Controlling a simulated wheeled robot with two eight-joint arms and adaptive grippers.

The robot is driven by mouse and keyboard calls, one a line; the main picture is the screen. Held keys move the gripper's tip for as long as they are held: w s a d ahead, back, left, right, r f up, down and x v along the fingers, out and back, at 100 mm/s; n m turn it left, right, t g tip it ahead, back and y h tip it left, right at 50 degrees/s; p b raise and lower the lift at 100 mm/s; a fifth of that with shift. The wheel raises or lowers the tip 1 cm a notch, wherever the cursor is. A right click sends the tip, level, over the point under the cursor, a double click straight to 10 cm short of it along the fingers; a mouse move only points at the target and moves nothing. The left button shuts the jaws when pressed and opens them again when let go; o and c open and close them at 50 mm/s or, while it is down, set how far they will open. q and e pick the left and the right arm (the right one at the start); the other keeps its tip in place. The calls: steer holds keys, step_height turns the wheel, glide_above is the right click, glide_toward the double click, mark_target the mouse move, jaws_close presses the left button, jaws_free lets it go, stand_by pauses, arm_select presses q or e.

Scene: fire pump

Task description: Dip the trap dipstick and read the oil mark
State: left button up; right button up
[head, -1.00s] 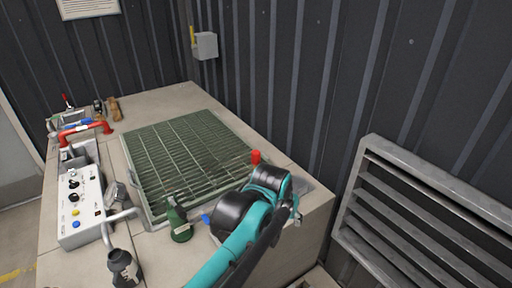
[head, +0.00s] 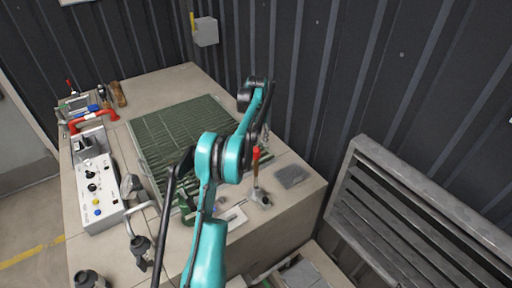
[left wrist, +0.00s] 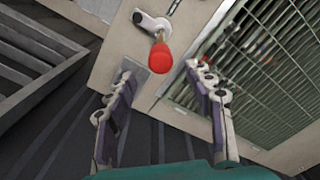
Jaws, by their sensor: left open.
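The dipstick with a red handle (head: 256,153) stands upright in a grey metal fitting (head: 261,198) near the right front of the bench top. In the left wrist view the red knob (left wrist: 160,60) is seen nearly end-on, with the fitting (left wrist: 150,22) behind it. My left gripper (head: 265,136) is by the red handle in the head view. In the left wrist view my left gripper (left wrist: 163,88) is open, with the knob ahead of its fingertips and nothing between them. The oil mark on the stick cannot be seen. My right gripper is out of view.
A green grating (head: 160,130) fills the middle of the bench. A green bottle (head: 187,207) is partly hidden by my left arm. A control box (head: 97,195) and red handle (head: 93,121) are on the left. A grey pad (head: 291,177) lies right; louvres (head: 400,215) stand beyond.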

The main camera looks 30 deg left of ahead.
mark_target(256, 149)
arm_select(q)
step_height(256, 149, down, 8)
steer(key=shift+r, duration=0.1)
stand_by(0.4)
steer(key=shift+c, duration=0.3)
